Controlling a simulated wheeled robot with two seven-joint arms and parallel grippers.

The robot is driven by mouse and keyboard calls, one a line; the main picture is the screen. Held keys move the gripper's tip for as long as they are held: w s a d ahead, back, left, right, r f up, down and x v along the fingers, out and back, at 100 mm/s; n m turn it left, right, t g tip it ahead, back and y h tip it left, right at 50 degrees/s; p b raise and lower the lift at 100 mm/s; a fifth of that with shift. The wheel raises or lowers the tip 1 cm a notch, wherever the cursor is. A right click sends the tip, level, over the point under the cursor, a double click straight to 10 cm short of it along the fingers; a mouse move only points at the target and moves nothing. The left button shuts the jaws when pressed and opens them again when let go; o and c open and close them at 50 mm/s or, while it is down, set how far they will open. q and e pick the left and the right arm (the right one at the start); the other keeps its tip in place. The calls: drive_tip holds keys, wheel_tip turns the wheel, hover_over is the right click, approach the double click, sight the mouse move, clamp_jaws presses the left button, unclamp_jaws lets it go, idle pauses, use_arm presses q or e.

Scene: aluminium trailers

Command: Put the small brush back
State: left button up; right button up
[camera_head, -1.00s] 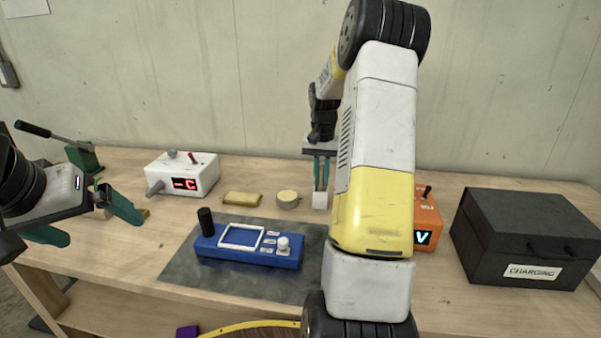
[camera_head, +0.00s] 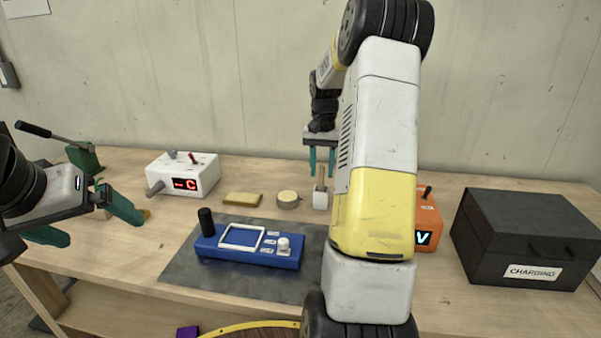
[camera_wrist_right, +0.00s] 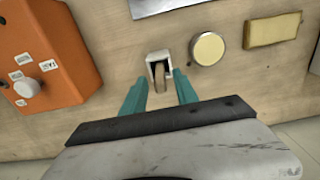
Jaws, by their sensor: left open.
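The small brush (camera_head: 321,179) stands upright in a small white holder (camera_head: 320,201) on the table. Only its brown handle shows above the holder. In the right wrist view the brush (camera_wrist_right: 161,82) sits in the white holder (camera_wrist_right: 157,58), between and apart from the two teal fingers. My right gripper (camera_head: 322,170) is open and empty just above the brush. In the right wrist view the gripper (camera_wrist_right: 160,92) also shows spread fingers. My left gripper (camera_head: 92,223) is open and empty over the table's left side.
A round tin (camera_head: 288,199) and a yellow sponge-like block (camera_head: 243,199) lie left of the holder. A blue device (camera_head: 247,250) rests on a grey mat (camera_head: 190,275). An orange box (camera_head: 428,222), black case (camera_head: 520,235) and white box (camera_head: 200,178) stand around.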

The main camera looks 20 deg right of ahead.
wheel_tip(320, 180, up, 9)
drive_tip(key=shift+f, duration=0.1)
drive_tip(key=s+a+r+n+t, duration=0.35)
drive_tip(key=s+a+r, duration=0.45)
drive_tip(key=s+a, duration=0.45)
drive_tip(key=s+a+f+n+t+y, duration=0.2)
drive_tip(key=s+a+f+n, duration=0.1)
drive_tip(key=s+a, duration=0.6)
drive_tip(key=shift+s+f+t, duration=0.2)
drive_tip(key=shift+s+t, duration=0.15)
drive_tip(key=shift+s, duration=1.75)
drive_tip(key=shift+a+n, duration=0.1)
drive_tip(key=shift+n, duration=0.15)
